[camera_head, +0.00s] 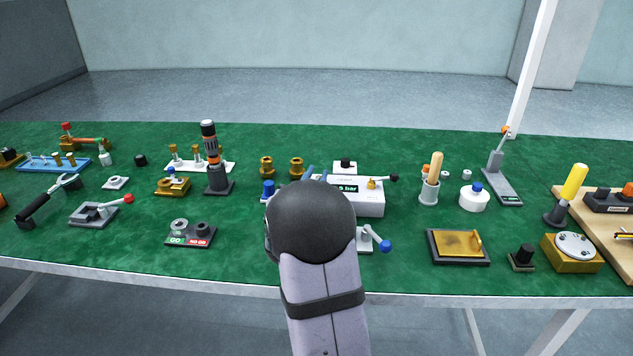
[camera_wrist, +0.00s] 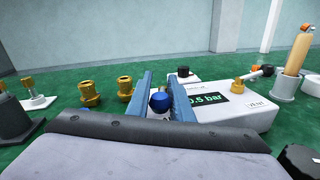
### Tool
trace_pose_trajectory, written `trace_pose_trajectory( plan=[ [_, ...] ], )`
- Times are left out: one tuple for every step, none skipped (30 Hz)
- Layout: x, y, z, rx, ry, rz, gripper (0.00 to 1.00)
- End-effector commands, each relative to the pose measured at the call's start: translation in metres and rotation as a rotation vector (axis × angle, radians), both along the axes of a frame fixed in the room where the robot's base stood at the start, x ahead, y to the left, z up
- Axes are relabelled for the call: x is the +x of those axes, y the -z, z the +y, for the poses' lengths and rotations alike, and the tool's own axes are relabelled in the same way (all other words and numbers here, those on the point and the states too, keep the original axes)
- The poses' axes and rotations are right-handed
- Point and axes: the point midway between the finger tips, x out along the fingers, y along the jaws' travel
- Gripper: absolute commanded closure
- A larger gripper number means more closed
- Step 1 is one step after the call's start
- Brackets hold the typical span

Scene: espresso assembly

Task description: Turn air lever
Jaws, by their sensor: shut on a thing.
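A white air box (camera_head: 366,205) with a dark display stands just right of my gripper. In the wrist view the display on this air box (camera_wrist: 248,115) reads 0.5 bar. Its brass valve (camera_head: 372,184) carries a short lever with a black knob (camera_head: 394,178). The lever knob also shows in the wrist view (camera_wrist: 268,70), apart from my fingers. My gripper (camera_wrist: 161,98) has its two blue fingers upright, shut on a blue ball knob (camera_wrist: 159,102) left of the display. What the knob joins to is hidden. My wrist covers this area in the head view.
Two brass fittings (camera_head: 297,165) stand behind and left of my gripper. A blue-knobbed lever (camera_head: 384,245) lies in front of the box. A white cup with a wooden handle (camera_head: 430,189) is to the right. Green table shows between the brass plate and white bottle.

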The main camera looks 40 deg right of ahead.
Motion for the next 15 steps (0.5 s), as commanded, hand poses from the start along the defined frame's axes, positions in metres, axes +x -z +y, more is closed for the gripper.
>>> trace_pose_trajectory(
  plan=[
    [0.0065,-0.0045,0.0056,-0.01,-0.024,-0.003,1.0],
    [0.0066,-0.0046,0.0057,-0.01,-0.024,-0.003,1.0],
    [0.0067,-0.0047,0.0057,-0.01,-0.024,-0.004,1.0],
    [0.0068,-0.0049,0.0057,-0.01,-0.024,-0.004,1.0],
    [0.0068,-0.005,0.0057,-0.01,-0.024,-0.004,1.0],
    [0.0068,-0.0051,0.0057,-0.01,-0.024,-0.004,1.0],
    [0.0068,-0.0051,0.0057,-0.01,-0.024,-0.003,1.0],
    [0.0069,-0.0052,0.0056,-0.011,-0.024,-0.003,1.0],
    [0.0069,-0.0052,0.0056,-0.011,-0.024,-0.003,1.0],
    [0.0068,-0.0053,0.0056,-0.011,-0.024,-0.003,1.0],
    [0.007,-0.0054,0.0056,-0.011,-0.024,-0.003,0.73],
    [0.0069,-0.0054,0.0055,-0.011,-0.024,-0.003,0.63],
    [0.0066,-0.0051,0.0053,-0.011,-0.023,-0.003,0.6],
    [0.0063,-0.0048,0.005,-0.011,-0.022,-0.003,0.6],
    [0.0058,-0.0044,0.0046,-0.011,-0.022,-0.002,0.6]
  ],
)
